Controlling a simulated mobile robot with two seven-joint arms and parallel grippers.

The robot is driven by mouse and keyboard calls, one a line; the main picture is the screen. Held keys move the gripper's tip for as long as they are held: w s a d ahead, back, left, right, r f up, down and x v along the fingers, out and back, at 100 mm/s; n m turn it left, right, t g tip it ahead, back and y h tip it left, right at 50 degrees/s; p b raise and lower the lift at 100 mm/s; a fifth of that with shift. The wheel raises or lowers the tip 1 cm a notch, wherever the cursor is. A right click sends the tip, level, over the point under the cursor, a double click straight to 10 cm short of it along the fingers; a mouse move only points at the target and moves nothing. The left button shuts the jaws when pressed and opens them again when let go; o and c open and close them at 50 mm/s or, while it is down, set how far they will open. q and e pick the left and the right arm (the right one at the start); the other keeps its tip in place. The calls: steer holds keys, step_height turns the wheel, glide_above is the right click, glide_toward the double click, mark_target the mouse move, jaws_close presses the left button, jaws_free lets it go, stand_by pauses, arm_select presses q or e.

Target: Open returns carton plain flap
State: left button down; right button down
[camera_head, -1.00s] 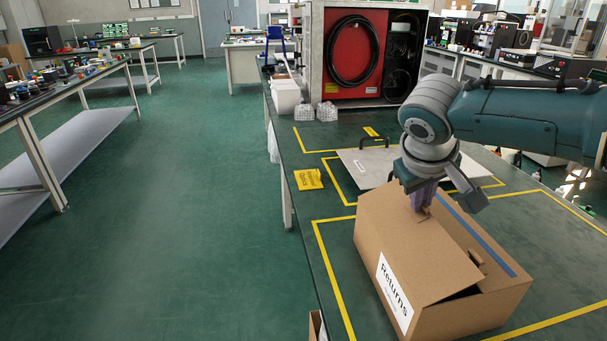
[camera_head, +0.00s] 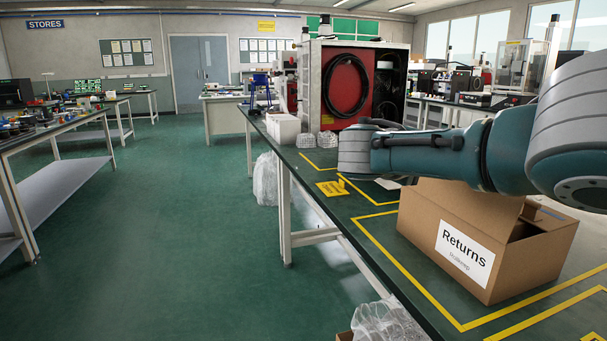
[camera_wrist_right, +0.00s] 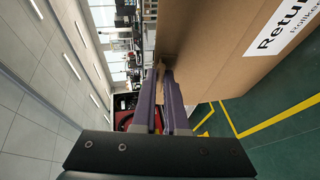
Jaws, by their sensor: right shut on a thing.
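The brown returns carton (camera_head: 490,255) stands on the green bench in the head view, with a white "Returns" label on its near side. Its plain flap (camera_head: 465,202) is raised at a slant, leaving a dark gap on the right side of the top. A bit of blue stripe (camera_head: 552,213) shows at the far right edge. My right arm crosses above the carton and hides its own gripper there. In the right wrist view, the purple fingers of my right gripper (camera_wrist_right: 162,74) are closed on a small brown edge of the flap, beside the brown board (camera_wrist_right: 205,40). My left gripper is out of view.
Yellow tape lines mark the bench around the carton. An open case with a red panel (camera_head: 350,85) and a white box (camera_head: 283,128) stand farther back. Open floor lies to the left.

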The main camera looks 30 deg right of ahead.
steer(key=a+h+b, duration=0.1)
steer(key=b, duration=0.1)
steer(key=a+f+n+h+b, duration=0.1)
steer(key=b, duration=0.1)
steer(key=a+h+b, duration=0.1)
steer(key=h+b, duration=0.1)
steer(key=b, duration=0.1)
steer(key=shift+w+f+n, duration=0.15)
steer(key=shift+w+n, duration=0.15)
steer(key=shift+w, duration=0.05)
steer(key=c, duration=0.9)
jaws_free()
steer(key=shift+a, duration=0.1)
steer(key=a, duration=0.3)
steer(key=s+a+f, duration=0.1)
steer(key=a, duration=0.2)
steer(key=a+p, duration=0.1)
steer(key=a, duration=0.2)
steer(key=shift+s+a+f, duration=0.2)
steer(key=shift+s+a, duration=0.1)
